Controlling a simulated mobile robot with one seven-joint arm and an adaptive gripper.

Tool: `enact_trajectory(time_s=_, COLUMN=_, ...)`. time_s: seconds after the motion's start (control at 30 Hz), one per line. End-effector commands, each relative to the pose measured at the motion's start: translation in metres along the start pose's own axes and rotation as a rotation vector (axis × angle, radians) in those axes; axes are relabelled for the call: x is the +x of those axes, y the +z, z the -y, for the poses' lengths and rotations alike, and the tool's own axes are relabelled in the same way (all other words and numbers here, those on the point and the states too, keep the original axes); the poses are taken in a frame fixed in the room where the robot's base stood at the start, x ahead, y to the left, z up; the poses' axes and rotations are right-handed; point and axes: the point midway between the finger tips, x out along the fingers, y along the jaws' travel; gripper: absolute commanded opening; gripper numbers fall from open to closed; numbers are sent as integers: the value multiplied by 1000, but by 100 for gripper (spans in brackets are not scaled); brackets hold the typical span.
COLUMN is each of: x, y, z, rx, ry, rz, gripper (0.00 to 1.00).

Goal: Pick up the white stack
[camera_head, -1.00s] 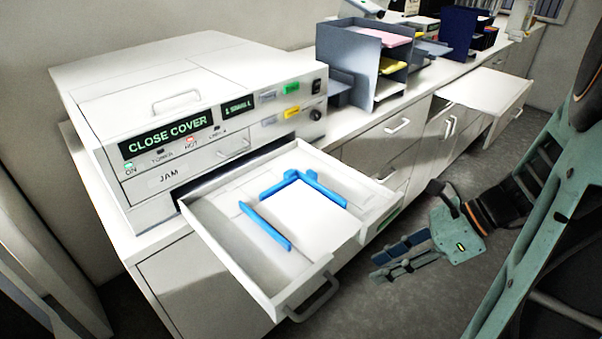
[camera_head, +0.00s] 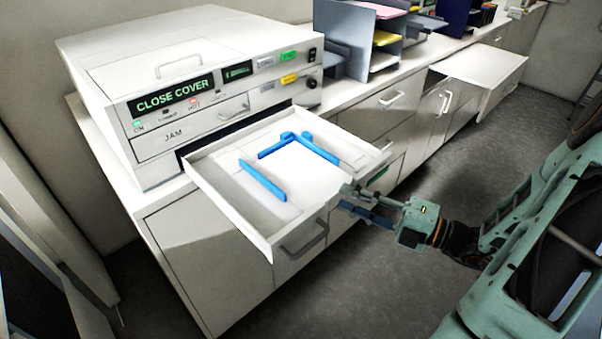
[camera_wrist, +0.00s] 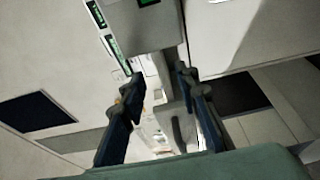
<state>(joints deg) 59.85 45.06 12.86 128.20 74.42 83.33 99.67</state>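The white stack (camera_head: 296,173) looks like white paper lying flat in the pulled-out printer tray (camera_head: 228,212) in the head view. Blue guides stand around it: one on the left (camera_head: 262,181), one at the back (camera_head: 277,147) and one on the right (camera_head: 321,149). My gripper (camera_head: 347,198) is just outside the tray's right front corner, apart from the stack. In the wrist view my gripper (camera_wrist: 160,82) shows two dark fingers spread apart with nothing held between them. I cannot clearly make out the stack in the wrist view.
The printer (camera_head: 185,85) shows "CLOSE COVER" and stands on the counter behind the tray. The tray handle (camera_head: 303,240) sticks out at the front. A grey paper organizer (camera_head: 345,40) stands to the right. Another drawer (camera_head: 480,70) is pulled out farther along. Floor (camera_head: 400,280) is free in front.

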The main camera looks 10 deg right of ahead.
Motion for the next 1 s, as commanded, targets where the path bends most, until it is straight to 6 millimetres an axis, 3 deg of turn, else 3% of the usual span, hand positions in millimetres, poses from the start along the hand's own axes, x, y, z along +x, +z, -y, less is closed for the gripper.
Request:
enact_trajectory(time_s=0.5, x=58, y=5, z=2, rx=-1, ry=-2, rz=-2, gripper=29)
enact_trajectory(time_s=0.77, x=61, y=5, z=2, rx=-2, ry=-3, rz=0, gripper=29)
enact_trajectory(time_s=1.0, x=61, y=5, z=2, rx=-2, ry=-3, rz=0, gripper=5)
